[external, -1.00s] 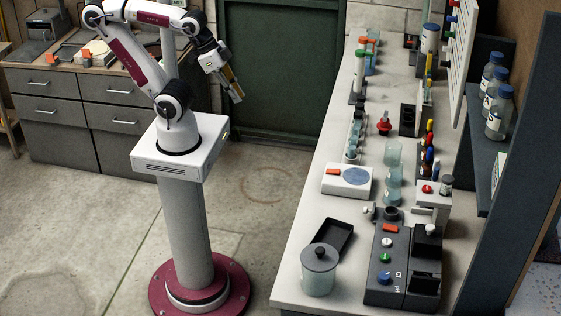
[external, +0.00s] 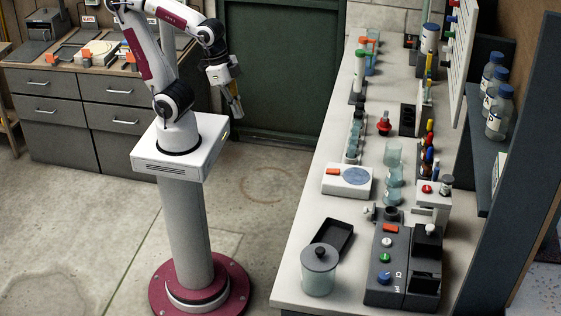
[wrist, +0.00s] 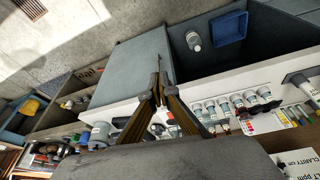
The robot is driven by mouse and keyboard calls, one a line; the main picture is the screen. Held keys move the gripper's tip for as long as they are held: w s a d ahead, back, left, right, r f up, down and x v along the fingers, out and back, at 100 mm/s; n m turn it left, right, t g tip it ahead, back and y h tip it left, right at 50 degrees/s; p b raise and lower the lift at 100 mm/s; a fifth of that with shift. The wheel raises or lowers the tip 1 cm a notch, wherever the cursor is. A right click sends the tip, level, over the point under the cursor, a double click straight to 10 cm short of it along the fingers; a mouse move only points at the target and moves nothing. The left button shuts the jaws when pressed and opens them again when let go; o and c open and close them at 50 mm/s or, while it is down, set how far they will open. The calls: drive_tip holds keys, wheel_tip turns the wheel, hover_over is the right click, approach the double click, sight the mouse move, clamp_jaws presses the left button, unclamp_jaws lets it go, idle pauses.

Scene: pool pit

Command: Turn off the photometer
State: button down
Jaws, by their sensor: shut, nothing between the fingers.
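A dark grey device that looks like the photometer (external: 402,262) stands on the near end of the bench. It has an orange switch (external: 390,228), white and green buttons, a blue knob (external: 384,278) and a black well block on its right. I cannot read the switch's position. My gripper (external: 238,113) is shut and empty, pointing down, well to the left of the bench and far from the device. Its fingers meet at the tips in the wrist view (wrist: 157,85). I cannot make out the device in the wrist view.
A lidded jar (external: 319,272) and a black tray (external: 328,238) lie left of the device. A white unit with an orange switch (external: 347,181), beakers (external: 393,172) and a red-topped stand (external: 432,195) are behind it. Floor between my base and the bench is clear.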

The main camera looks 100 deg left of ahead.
drive_tip(key=w+d+f+t+h, duration=0.1)
drive_tip(key=w+d+f+h, duration=0.1)
drive_tip(key=w+d, duration=0.85)
drive_tip(key=w+d+f+m+t+h, duration=0.1)
drive_tip(key=w+d+f, duration=0.1)
drive_tip(key=w+d, duration=0.8)
drive_tip(key=w+d+f+t+h, duration=0.2)
drive_tip(key=w+d, duration=0.3)
drive_tip(key=d, duration=1)
drive_tip(key=w+d+n+t+y, duration=0.1)
drive_tip(key=w+d+t+y, duration=0.15)
drive_tip(key=w, duration=0.65)
drive_tip(key=w+a+r+n+t+y, duration=0.1)
drive_tip(key=w+a+r+t+y, duration=0.2)
drive_tip(key=w+a+r, duration=0.2)
drive_tip(key=a+r, duration=0.1)
drive_tip(key=a, duration=0.1)
drive_tip(key=shift+a+n+t, duration=0.35)
drive_tip(key=shift+a+n, duration=0.05)
drive_tip(key=shift+w, duration=0.1)
